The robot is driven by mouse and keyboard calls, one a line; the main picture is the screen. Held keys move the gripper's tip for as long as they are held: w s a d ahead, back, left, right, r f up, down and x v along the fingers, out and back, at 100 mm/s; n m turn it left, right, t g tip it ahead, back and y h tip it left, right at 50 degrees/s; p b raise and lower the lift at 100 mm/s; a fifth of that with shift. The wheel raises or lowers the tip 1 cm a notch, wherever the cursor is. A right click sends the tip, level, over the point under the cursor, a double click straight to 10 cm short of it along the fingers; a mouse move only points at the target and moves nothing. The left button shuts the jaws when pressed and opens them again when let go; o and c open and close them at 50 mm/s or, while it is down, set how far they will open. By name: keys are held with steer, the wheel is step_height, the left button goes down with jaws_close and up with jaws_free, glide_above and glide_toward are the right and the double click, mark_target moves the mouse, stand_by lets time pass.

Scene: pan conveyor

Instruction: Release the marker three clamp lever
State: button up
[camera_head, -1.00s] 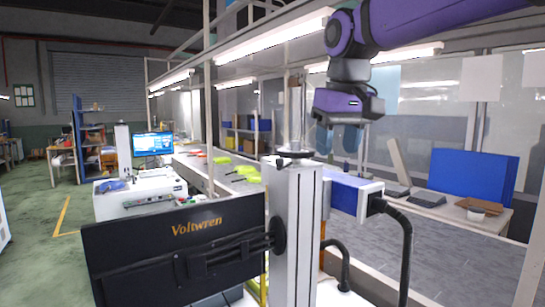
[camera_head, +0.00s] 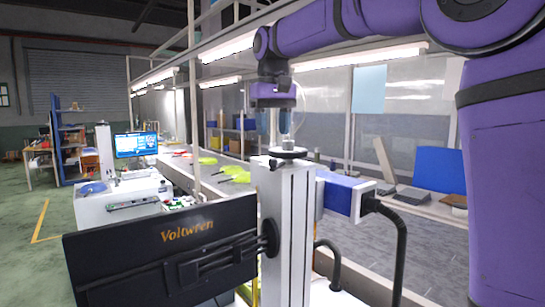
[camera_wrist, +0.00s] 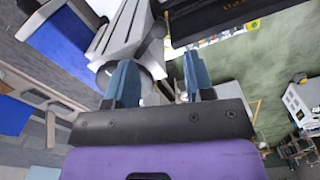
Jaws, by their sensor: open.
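My gripper (camera_head: 278,125) is open and points down above the top of a grey upright column (camera_head: 286,225). A dark round clamp piece (camera_head: 288,153) sits on the column top; it appears to be the clamp lever, though its full shape is too small to tell. In the wrist view my gripper (camera_wrist: 158,82) shows two blue fingers spread apart with nothing held. The column (camera_wrist: 125,30) lies beyond the left finger, which hides part of its top. A blue-and-white marker head (camera_head: 345,195) is mounted right of the column.
A black Voltwren monitor (camera_head: 165,255) is fixed left of the column. Black cables (camera_head: 402,240) hang from the marker head. The conveyor (camera_head: 205,178) behind carries several yellow-green pans (camera_head: 235,173). A blue panel (camera_head: 440,169) stands at the right.

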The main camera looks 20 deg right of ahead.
step_height(320, 180, down, 7)
steer(key=shift+f, duration=0.15)
stand_by(0.4)
jaws_close()
